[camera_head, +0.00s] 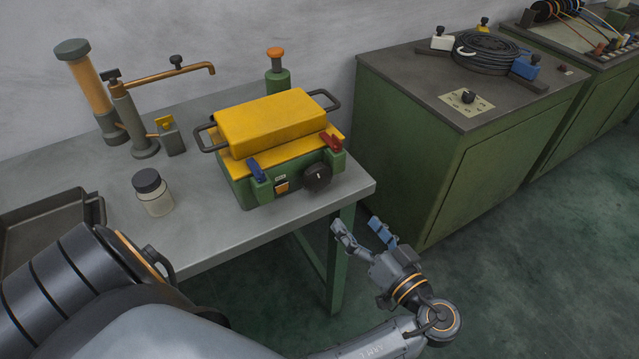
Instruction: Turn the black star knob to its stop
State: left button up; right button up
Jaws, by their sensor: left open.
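A black knob (317,177) sits low on the front right of a green box with a yellow lid (272,122). Its lobes are too small to make out, and it carries a small light mark. Another small black knob (468,96) stands on a pale plate on the green cabinet. My left gripper (358,229) is open and empty, in front of the table's right end, below and to the right of the box's knob and apart from it. My right gripper is not in view.
The box stands near the front right of the grey table (215,215). A blue lever (257,170) and a red lever (331,142) flank its front, with an orange switch (282,187) between. A jar (152,192) stands left. The green cabinet (470,175) is close on the right.

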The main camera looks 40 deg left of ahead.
pick_arm(q)
jog(key=p, duration=0.2)
send_near(321, 181)
jog(key=shift+n, duration=0.3)
jog(key=p+x, duration=0.1)
jog(key=x, duration=0.7)
jog(key=shift+w+a+r, duration=0.1)
jog(key=shift+a+r, duration=0.1)
jog(key=shift+a, duration=0.15)
jog(key=shift+w+a+f+p, duration=0.1)
jog(key=shift+w+a+p, duration=0.1)
jog(key=shift+a+p, duration=0.3)
jog(key=shift+a, duration=0.1)
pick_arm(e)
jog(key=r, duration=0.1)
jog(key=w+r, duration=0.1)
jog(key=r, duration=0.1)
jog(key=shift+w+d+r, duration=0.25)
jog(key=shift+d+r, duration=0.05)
pick_arm(q)
jog(key=shift+c, duration=0.8)
jog(key=c, duration=1)
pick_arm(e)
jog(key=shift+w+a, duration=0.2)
